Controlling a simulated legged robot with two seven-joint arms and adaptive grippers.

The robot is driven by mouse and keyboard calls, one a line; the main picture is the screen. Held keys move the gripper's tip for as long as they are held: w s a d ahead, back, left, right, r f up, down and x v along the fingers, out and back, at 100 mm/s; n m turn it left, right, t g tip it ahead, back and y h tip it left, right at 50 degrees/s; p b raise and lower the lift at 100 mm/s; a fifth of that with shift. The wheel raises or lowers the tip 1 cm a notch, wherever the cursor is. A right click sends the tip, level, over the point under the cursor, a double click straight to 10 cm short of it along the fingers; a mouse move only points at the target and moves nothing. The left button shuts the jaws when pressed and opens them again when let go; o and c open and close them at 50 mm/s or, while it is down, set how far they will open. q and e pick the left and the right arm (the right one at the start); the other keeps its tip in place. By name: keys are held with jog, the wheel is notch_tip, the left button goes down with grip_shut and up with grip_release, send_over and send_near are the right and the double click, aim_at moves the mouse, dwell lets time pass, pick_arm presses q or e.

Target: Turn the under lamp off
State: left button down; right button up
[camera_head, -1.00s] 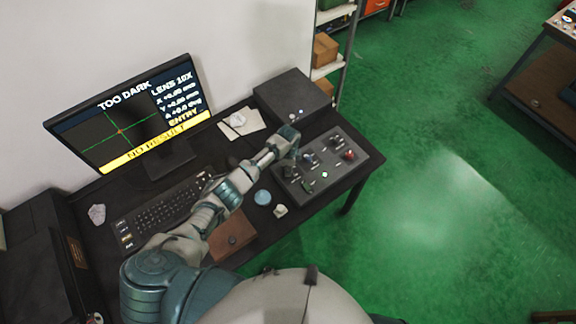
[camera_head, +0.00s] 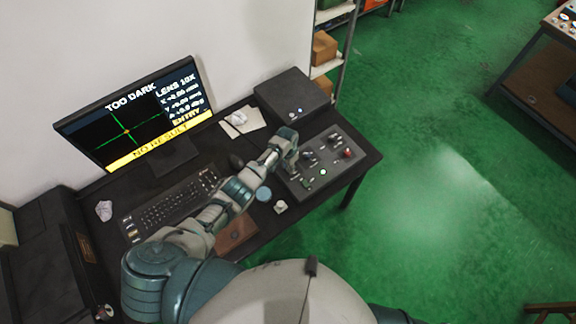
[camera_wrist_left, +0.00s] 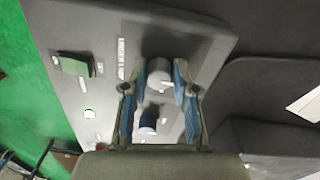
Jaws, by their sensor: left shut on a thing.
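My left gripper (camera_head: 291,158) is at the panel's left end. In the left wrist view its two blue-padded fingers (camera_wrist_left: 160,92) are shut on a round grey knob (camera_wrist_left: 158,70) with a white mark. A second, dark-blue knob (camera_wrist_left: 149,122) shows between the fingers, nearer my palm. A green switch (camera_wrist_left: 75,65) is off to the left. The panel labels are too small to read. My right gripper is out of view.
The monitor (camera_head: 128,130) reads "TOO DARK" and "NO RESULT". A keyboard (camera_head: 170,205), a blue round item (camera_head: 264,194) and a pale small piece (camera_head: 280,207) lie near my arm. A dark box (camera_head: 292,92) stands behind the panel.

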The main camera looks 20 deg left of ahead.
pick_arm(q)
jog(key=shift+w+d+r+n, duration=0.1)
jog(key=shift+w+r+n, duration=0.1)
jog(key=shift+w+n, duration=0.1)
dwell(0.4)
jog(key=c, duration=1)
grip_release()
jog(key=shift+o, duration=0.5)
jog(key=shift+f, duration=0.15)
notch_tip(320, 180, up, 12)
jog(key=shift+w, duration=0.1)
